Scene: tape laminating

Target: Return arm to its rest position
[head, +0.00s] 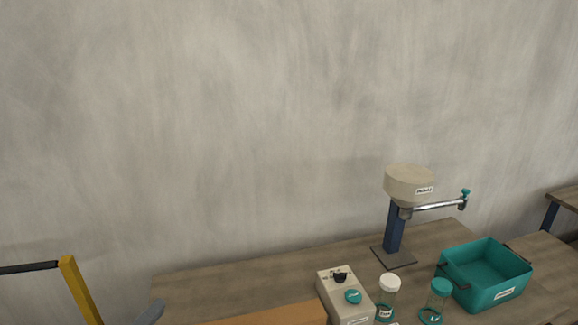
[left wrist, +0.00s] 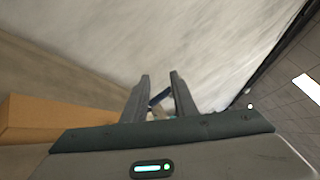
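Small blue and pale shapes show in the background beyond the fingers, too small to name. My right gripper is in neither view.
The wooden table (head: 220,277) holds a brown box (head: 275,315), a control box (head: 337,290), two jars (head: 389,290) (head: 436,300), a blue-post machine (head: 394,230) and a teal bin (head: 505,284). A yellow post (head: 80,290) stands left. A wall (head: 250,120) is behind.

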